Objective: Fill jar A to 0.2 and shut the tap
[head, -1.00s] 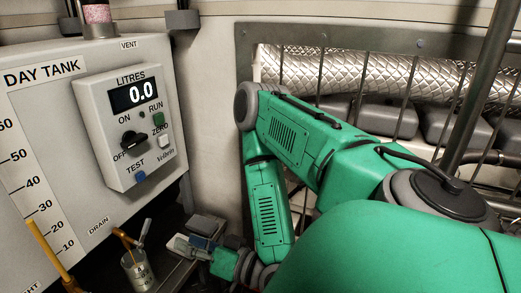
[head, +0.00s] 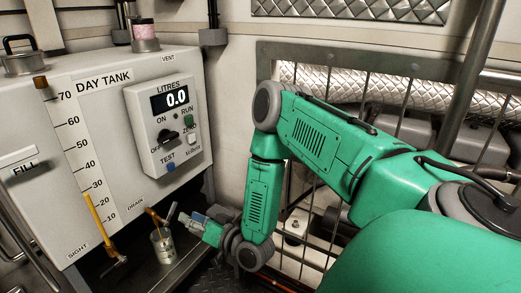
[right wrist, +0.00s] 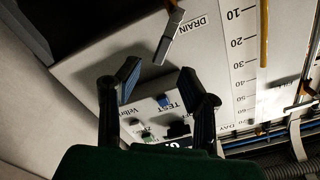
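The drain tap's grey lever (head: 171,211) sticks up and to the right from the brown drain pipe (head: 150,219) at the day tank's lower right. The lever also shows in the right wrist view (right wrist: 169,37). A jar (head: 162,246) stands upright below the tap in the head view; its label is too small to read. The display (head: 176,98) reads 0.0 litres. My right gripper (head: 194,219) is just right of the lever and apart from it. In the right wrist view my right gripper (right wrist: 159,74) has its fingers spread with nothing between them. My left gripper is out of view.
The day tank (head: 100,140) fills the left side. Its meter box (head: 186,155) carries a black knob (head: 167,135) and several buttons. A yellow sight tube (head: 101,225) stands left of the jar. A barred metal frame (head: 310,58) is behind my right arm.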

